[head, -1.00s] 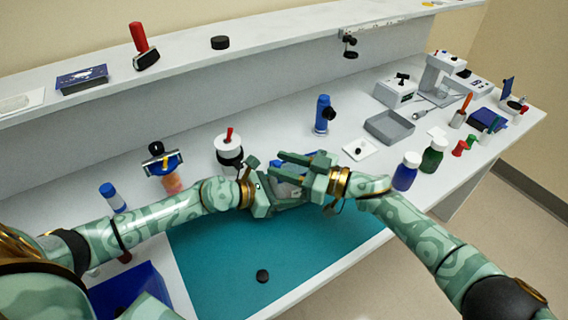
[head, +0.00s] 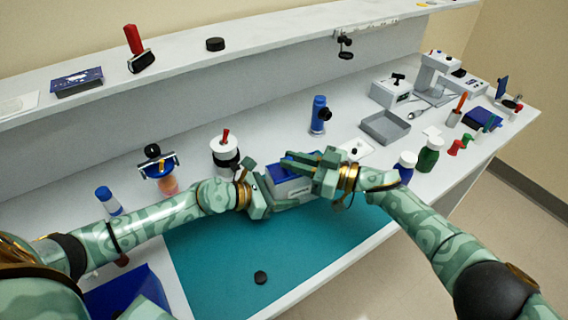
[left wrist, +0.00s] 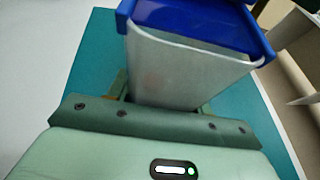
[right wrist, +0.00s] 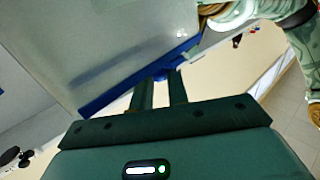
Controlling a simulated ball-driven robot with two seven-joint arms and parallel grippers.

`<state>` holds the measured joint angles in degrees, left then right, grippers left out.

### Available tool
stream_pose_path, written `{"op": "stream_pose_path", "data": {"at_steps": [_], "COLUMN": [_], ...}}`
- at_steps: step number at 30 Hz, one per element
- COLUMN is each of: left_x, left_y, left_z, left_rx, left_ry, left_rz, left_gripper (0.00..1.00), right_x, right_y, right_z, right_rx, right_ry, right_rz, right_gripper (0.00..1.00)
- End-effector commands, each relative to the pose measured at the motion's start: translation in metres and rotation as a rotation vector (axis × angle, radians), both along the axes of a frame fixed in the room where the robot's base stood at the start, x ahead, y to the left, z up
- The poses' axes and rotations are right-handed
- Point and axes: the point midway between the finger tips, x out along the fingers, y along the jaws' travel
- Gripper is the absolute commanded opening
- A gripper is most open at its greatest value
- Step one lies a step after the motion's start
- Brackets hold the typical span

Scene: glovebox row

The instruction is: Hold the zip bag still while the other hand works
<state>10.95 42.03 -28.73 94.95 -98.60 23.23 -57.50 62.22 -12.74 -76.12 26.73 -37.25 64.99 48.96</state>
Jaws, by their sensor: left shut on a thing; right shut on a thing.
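The zip bag (head: 290,188) is a pale, translucent bag with a blue band along its top, held over the teal mat (head: 235,260). In the left wrist view the bag (left wrist: 185,70) fills the space ahead of my left gripper (head: 266,196), which is shut on its body; the fingertips are mostly hidden. My right gripper (head: 305,163) is at the bag's top. In the right wrist view its fingers (right wrist: 160,92) are shut at a small blue piece on the blue band (right wrist: 130,83). The bag's contents are unclear.
A black disc (head: 261,277) lies on the mat. A blue bin (head: 125,290) is at the front left. Blue and green bottles (head: 428,155) stand near my right forearm. A grey tray (head: 385,127) and a blue device (head: 319,115) stand behind. The mat's front is mostly clear.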

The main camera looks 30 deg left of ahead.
Motion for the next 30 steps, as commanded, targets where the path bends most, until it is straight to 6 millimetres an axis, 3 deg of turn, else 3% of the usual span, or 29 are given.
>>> {"op": "stream_pose_path", "data": {"at_steps": [8, 9, 11, 23, 26, 30], "left_x": [0.000, 0.000, 0.000, 0.000, 0.000, 0.000], "left_y": [0.000, 0.000, 0.000, 0.000, 0.000, 0.000], "left_z": [-0.001, -0.001, -0.001, -0.001, -0.001, -0.001], "left_rx": [0.000, 0.000, 0.000, 0.000, 0.000, 0.001], "left_ry": [0.002, 0.002, 0.002, 0.002, 0.001, 0.002], "left_rz": [-0.001, -0.001, -0.001, -0.001, 0.000, 0.000], "left_gripper": [0.24, 0.24, 0.24, 0.24, 0.24, 0.24], "right_x": [0.001, 0.001, 0.001, 0.002, 0.003, 0.006], "right_y": [-0.002, -0.002, -0.002, -0.008, -0.020, -0.053], "right_z": [-0.001, -0.001, -0.001, -0.001, -0.001, -0.001], "right_rx": [-0.001, -0.001, -0.001, -0.001, -0.001, -0.002], "right_ry": [0.000, 0.000, 0.000, -0.001, -0.001, -0.001], "right_rz": [0.000, 0.000, 0.000, 0.000, 0.000, -0.002], "right_gripper": [0.00, 0.22, 0.37, 0.37, 0.37, 0.37]}}
